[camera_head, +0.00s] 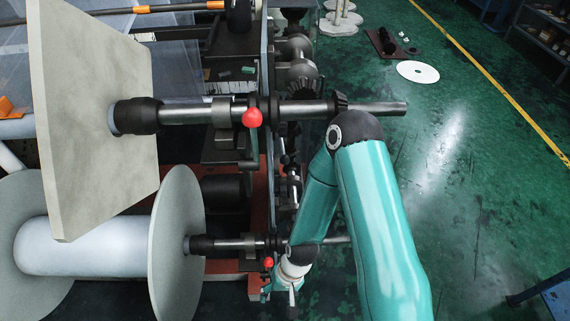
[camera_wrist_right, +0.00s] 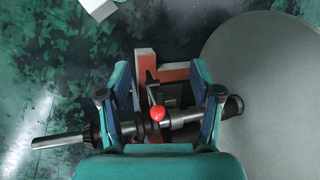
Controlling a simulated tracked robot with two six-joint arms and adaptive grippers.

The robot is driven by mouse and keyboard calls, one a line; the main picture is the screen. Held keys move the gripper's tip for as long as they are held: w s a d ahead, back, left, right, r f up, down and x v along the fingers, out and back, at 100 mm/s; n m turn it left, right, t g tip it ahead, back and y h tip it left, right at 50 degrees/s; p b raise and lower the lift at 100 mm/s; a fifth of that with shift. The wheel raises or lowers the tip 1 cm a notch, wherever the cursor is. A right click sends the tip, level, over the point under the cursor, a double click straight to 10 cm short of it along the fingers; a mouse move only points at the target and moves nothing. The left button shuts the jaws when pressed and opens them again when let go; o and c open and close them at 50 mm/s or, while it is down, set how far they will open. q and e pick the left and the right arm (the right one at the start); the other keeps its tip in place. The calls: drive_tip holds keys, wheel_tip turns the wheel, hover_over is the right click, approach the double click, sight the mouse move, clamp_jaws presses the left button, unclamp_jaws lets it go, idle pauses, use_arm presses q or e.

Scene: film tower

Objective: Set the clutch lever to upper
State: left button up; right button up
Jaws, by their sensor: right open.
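A lever with a red ball knob (camera_wrist_right: 157,114) shows in the right wrist view, in front of a horizontal shaft (camera_wrist_right: 185,117). My right gripper (camera_wrist_right: 159,82) is open, with one finger on each side of the knob and a gap to both. In the head view a lower red knob (camera_head: 268,262) sits by the lower shaft (camera_head: 225,243), close to my right wrist, which hides much of the gripper. My left gripper is not in view.
A grey disc (camera_head: 176,245) and a white roll (camera_head: 85,245) are on the lower shaft. A grey square plate (camera_head: 95,110) is on the upper shaft. The upper shaft's bare end (camera_head: 380,108) sticks out above my right arm. The green floor at right is mostly clear.

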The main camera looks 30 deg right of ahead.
drive_tip(key=w+d+f+m+y+b, duration=0.1)
drive_tip(key=w+d+f+m+b, duration=0.35)
drive_tip(key=f+m+b, duration=0.2)
drive_tip(key=m+t+y+b, duration=0.4)
drive_tip(key=m+t+b, duration=1.25)
drive_tip(key=m, duration=0.35)
approach(286, 159)
drive_tip(key=shift+n+g+y, duration=0.25)
drive_tip(key=shift+g+y, duration=0.05)
drive_tip(key=shift+g, duration=0.25)
drive_tip(key=x, duration=0.3)
drive_tip(key=d+b+x, duration=0.1)
drive_tip(key=x, duration=0.3)
drive_tip(key=f+b+x, duration=0.1)
drive_tip(key=x, duration=0.2)
drive_tip(key=shift+w, duration=0.75)
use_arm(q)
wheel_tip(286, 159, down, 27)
use_arm(e)
clamp_jaws()
